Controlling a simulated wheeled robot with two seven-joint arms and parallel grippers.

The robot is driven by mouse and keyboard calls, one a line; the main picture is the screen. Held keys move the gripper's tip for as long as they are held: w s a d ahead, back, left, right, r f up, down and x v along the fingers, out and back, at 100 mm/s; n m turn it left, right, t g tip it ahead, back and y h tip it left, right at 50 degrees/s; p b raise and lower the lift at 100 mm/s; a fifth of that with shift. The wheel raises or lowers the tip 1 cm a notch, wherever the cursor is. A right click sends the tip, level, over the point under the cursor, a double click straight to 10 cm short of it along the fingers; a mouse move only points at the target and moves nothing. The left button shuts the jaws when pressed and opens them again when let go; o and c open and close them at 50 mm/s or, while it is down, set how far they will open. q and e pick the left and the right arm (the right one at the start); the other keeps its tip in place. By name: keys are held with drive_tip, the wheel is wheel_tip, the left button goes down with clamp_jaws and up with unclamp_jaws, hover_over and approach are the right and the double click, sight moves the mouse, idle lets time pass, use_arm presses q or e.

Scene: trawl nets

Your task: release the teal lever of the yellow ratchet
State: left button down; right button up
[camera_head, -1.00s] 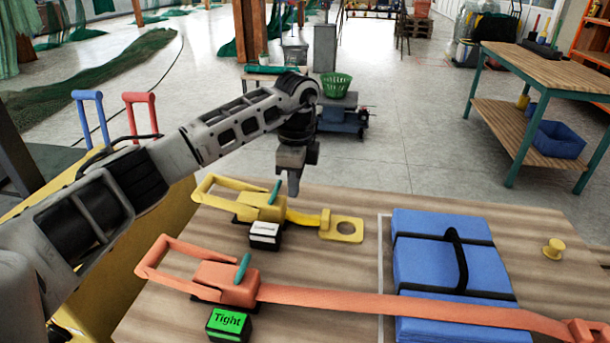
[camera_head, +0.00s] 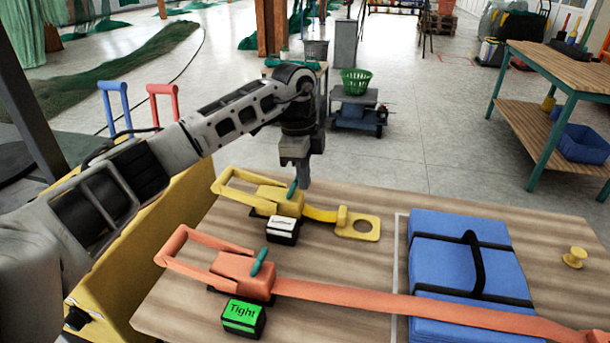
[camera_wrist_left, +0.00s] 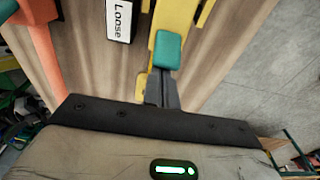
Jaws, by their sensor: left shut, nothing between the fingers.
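The yellow ratchet (camera_head: 270,206) lies on the wooden table, its yellow frame handle stretching left and a short yellow strap running right. Its small teal lever (camera_head: 292,190) stands up from the body and also shows in the left wrist view (camera_wrist_left: 168,50). My left gripper (camera_head: 304,184) points down just right of the teal lever. In the left wrist view its shut, empty fingertips (camera_wrist_left: 158,78) are right at the lever's near end; I cannot tell whether they touch. A small box (camera_head: 282,229) beside the ratchet reads "Loose" in the left wrist view (camera_wrist_left: 118,20).
An orange ratchet (camera_head: 243,274) with its own teal lever lies nearer, beside a green "Tight" box (camera_head: 243,317). Its strap crosses a blue bundle (camera_head: 460,255) on the right. A yellow knob (camera_head: 574,257) stands farther right.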

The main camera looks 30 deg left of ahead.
use_arm(q)
drive_tip(key=shift+a+h, duration=0.1)
drive_tip(key=shift+h, duration=0.2)
drive_tip(key=shift+s+a+r+h, duration=0.1)
drive_tip(key=shift+a+r+h, duration=0.1)
drive_tip(key=shift+h, duration=0.3)
drive_tip(key=shift+s+a+r+p, duration=0.1)
drive_tip(key=shift+a+r+p, duration=0.05)
drive_tip(key=shift+a+p, duration=0.45)
drive_tip(key=shift+s+a+t+h+p, duration=0.15)
drive_tip(key=shift+a+t+h+p, duration=0.35)
drive_tip(key=shift+h, duration=0.4)
drive_tip(key=shift+s+a+t+h, duration=0.15)
drive_tip(key=shift+a+h, duration=0.15)
drive_tip(key=shift+h, duration=0.25)
drive_tip(key=shift+a+t+h, duration=0.15)
drive_tip(key=shift+a+h, duration=0.15)
drive_tip(key=shift+h, duration=0.25)
drive_tip(key=shift+d, duration=0.1)
drive_tip(key=shift+r, duration=0.1)
use_arm(e)
drive_tip(key=shift+s+d+r, duration=0.2)
drive_tip(key=shift+s+r, duration=0.05)
drive_tip(key=shift+s, duration=0.05)
drive_tip(key=shift+r, duration=0.1)
